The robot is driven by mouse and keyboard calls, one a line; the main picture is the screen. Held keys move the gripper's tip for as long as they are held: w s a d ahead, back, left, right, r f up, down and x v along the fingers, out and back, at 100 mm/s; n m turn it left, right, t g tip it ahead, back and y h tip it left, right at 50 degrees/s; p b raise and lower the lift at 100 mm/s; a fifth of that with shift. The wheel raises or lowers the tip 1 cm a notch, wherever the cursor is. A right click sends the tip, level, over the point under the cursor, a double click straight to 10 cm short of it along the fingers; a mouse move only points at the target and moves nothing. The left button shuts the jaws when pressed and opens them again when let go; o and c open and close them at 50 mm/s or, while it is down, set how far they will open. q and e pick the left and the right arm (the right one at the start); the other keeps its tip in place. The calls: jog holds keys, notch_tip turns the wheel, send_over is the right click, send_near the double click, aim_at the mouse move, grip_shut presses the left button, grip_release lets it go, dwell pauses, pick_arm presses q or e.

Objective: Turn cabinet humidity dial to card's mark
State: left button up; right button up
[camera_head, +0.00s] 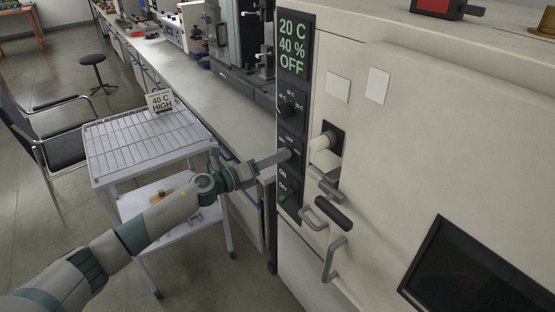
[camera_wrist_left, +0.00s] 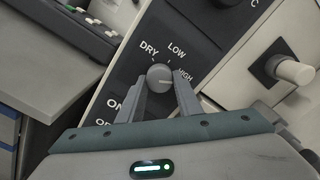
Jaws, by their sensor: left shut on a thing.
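The cabinet (camera_head: 385,130) stands at the right with a dark control panel on its edge. Its display (camera_head: 293,47) reads 20 C, 40 %, OFF. The humidity dial (camera_wrist_left: 159,76) is a round grey knob with DRY, LOW and HIGH around it in the left wrist view. A pale line on its face seems to point to the right, toward the HIGH side. My left gripper (camera_head: 286,156) is shut on this dial, one finger on each side; its fingers also show in the left wrist view (camera_wrist_left: 160,98). The card (camera_head: 160,101) reads 40 C HIGH. My right gripper is out of view.
Above is the temperature dial (camera_head: 286,112); below is an ON/OFF switch (camera_head: 282,196). A pale round knob (camera_head: 322,142) and grey handles (camera_head: 334,259) project from the cabinet front. A wire-topped cart (camera_head: 130,148) bears the card. A long bench (camera_head: 190,70) runs behind.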

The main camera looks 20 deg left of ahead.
pick_arm(q)
jog(key=shift+f, duration=0.15)
jog(key=o, duration=1)
jog(key=shift+o, duration=0.2)
jog(key=shift+s+a, duration=0.1)
jog(key=shift+s, duration=0.05)
jog(key=b+v, duration=0.5)
jog(key=v, duration=1.2)
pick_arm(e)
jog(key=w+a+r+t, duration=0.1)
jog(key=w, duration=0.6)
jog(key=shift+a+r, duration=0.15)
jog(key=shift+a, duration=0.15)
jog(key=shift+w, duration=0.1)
